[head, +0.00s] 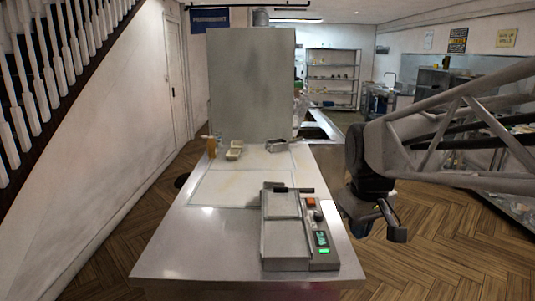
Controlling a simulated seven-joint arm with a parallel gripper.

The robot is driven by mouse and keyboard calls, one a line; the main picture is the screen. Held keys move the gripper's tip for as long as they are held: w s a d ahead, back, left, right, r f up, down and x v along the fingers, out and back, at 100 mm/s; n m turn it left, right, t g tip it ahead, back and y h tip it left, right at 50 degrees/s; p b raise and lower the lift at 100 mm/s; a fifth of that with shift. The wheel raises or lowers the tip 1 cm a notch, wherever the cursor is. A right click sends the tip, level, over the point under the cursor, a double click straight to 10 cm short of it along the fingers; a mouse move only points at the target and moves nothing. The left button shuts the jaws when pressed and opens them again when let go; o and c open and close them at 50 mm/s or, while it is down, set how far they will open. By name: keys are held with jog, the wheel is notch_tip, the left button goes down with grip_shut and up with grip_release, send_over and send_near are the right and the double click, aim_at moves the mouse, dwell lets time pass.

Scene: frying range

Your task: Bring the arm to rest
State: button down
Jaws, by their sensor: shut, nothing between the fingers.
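My gripper (395,232) hangs at the end of my arm, just off the right edge of the steel worktop (190,245). It points down over the wooden floor and is apart from the worktop. The fingers are dark and small in this view. They are shut and I see nothing held. My arm reaches in from the right side of the picture.
A fryer-like unit (285,240) with a red switch and green light sits at the worktop's front right, near my gripper. Small pale containers (234,152), an amber cup (211,148) and a metal basket (278,146) stand farther back. A tall grey panel (250,85) rises behind.

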jog(key=s+f+m, duration=0.2)
jog(key=s+f, duration=0.1)
jog(key=s, duration=0.4)
jog(key=s+f+m, duration=0.2)
jog(key=s+f, duration=0.2)
jog(key=s, duration=0.4)
jog(key=shift+t, duration=0.4)
dwell(1.1)
